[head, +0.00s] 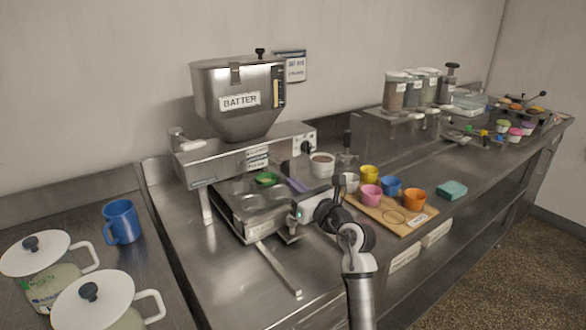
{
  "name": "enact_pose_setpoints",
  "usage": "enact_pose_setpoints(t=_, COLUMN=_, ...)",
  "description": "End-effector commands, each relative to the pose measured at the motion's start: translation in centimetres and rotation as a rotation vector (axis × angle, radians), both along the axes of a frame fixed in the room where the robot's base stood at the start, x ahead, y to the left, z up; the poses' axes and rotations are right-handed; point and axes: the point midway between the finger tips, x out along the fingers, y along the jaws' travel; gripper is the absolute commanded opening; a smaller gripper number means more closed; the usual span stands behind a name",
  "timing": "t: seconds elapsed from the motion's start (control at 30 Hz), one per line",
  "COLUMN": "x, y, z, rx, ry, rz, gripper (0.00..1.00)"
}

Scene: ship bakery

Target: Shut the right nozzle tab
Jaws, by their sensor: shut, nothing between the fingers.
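The batter dispenser stands at the back left, with its steel hopper (238,95) labelled BATTER above a long steel housing (245,150). The nozzle tabs under the housing are too small to make out clearly. A purple piece (298,185) shows below the housing's right part; I cannot tell whether it is a tab. A green item (266,178) lies farther left, over the muffin tray (262,204). My gripper (297,214) is at the tray's front right corner, below and in front of the purple piece. It is shut and empty; its fingertips are small and partly hidden.
Right of my gripper, a wooden board (396,222) holds several coloured cups. A bowl of brown contents (321,165) stands behind it. A teal block (453,190) lies farther right. Lidded white-handled pots (88,292) and a blue mug (121,221) stand at the left.

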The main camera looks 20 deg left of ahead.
Motion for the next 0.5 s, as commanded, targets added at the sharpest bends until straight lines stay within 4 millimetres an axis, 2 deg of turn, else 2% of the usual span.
enact_pose_setpoints(t=0.03, x=0.64, y=-0.81, z=-0.6, rx=-0.026, ry=0.001, rz=-0.024, gripper=0.0)
enact_pose_setpoints(t=0.13, x=1.23, y=-1.57, z=-1.23, rx=-0.055, ry=-0.001, rz=-0.048, gripper=0.0)
enact_pose_setpoints(t=0.5, x=1.39, y=-1.53, z=-1.28, rx=-0.058, ry=0.0, rz=-0.051, gripper=0.0)
